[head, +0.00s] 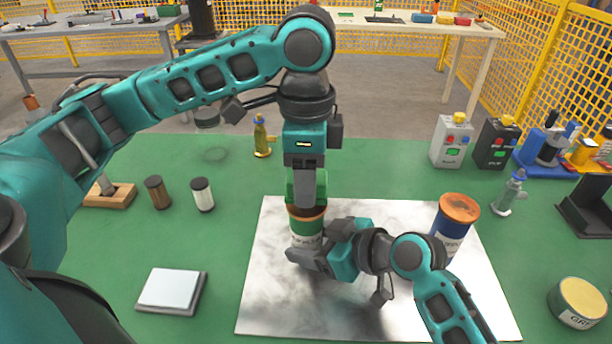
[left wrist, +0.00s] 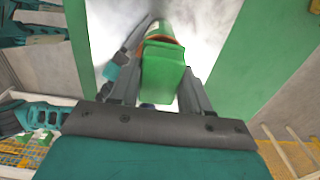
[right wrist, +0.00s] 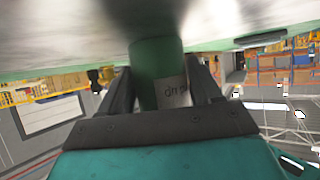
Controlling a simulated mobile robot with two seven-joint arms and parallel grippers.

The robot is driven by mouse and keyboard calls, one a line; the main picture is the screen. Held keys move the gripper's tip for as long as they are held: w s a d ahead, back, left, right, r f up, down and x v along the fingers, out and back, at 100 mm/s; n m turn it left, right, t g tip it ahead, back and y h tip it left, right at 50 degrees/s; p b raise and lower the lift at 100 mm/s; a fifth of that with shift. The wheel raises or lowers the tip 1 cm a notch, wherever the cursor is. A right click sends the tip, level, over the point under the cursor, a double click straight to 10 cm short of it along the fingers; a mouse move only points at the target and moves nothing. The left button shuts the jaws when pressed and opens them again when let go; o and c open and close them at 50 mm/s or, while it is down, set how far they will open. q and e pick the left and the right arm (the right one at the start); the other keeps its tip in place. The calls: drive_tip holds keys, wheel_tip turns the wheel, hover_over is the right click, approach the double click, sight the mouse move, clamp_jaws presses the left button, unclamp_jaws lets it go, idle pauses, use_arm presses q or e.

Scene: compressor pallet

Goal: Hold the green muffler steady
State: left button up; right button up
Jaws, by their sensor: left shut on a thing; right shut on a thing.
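The green muffler (head: 306,226) is an upright green cylinder with an orange-brown top and a pale lettered label, standing on the metal sheet (head: 270,300). My right gripper (head: 312,256) is shut on its lower body from the right side; the muffler (right wrist: 158,65) shows between the fingers in the right wrist view. My left gripper (head: 306,196) points down above it, shut on a green block (left wrist: 162,75) that sits at the muffler's orange top. Whether block and muffler are joined, I cannot tell. The fingers hide part of both.
A blue can with an orange top (head: 458,212) stands at the sheet's right. A grey box (head: 451,141) and a black box (head: 496,143) stand behind it. A tin (head: 578,303) stands front right.

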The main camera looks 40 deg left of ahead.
use_arm(q)
drive_tip(key=r, duration=0.2)
drive_tip(key=d+r, duration=0.1)
drive_tip(key=r, duration=0.1)
drive_tip(key=w+r, duration=0.1)
drive_tip(key=r, duration=0.1)
drive_tip(key=shift+d, duration=0.4)
drive_tip(key=shift+f, duration=3.85)
drive_tip(key=shift+s+a+f, duration=0.15)
drive_tip(key=shift+a+f, duration=0.05)
drive_tip(key=shift+a, duration=0.1)
drive_tip(key=shift+c, duration=0.4)
drive_tip(key=shift+s+a, duration=0.4)
drive_tip(key=shift+a, duration=0.35)
drive_tip(key=shift+s+a, duration=0.35)
drive_tip(key=shift+a, duration=0.35)
drive_tip(key=d, duration=0.1)
drive_tip(key=w+d, duration=0.1)
drive_tip(key=d, duration=0.1)
drive_tip(key=shift+w+d, duration=0.35)
drive_tip(key=shift+a+r, duration=0.1)
drive_tip(key=shift+r, duration=4.05)
